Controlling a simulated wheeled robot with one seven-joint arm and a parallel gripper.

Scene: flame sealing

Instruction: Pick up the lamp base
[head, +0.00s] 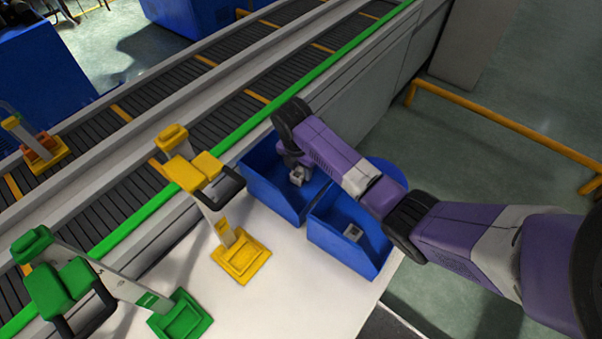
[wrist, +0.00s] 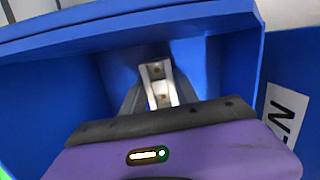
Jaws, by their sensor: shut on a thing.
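A small silvery metal lamp base (head: 297,176) shows at the left blue bin (head: 268,198), just below my gripper (head: 293,165). In the wrist view the lamp base (wrist: 158,82) sits between the two grey fingers of my gripper (wrist: 157,95), which are shut on it. Blue bin walls surround it there. I cannot tell whether it still touches the bin floor. A second small metal piece (head: 353,232) lies in the right blue bin (head: 340,250), apart from my gripper.
A yellow clamp-like fixture (head: 240,256) and a green one (head: 180,318) stand on the white table (head: 285,285) left of the bins. A conveyor (head: 225,100) with a green edge runs behind. A yellow floor rail (head: 505,122) is at the right.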

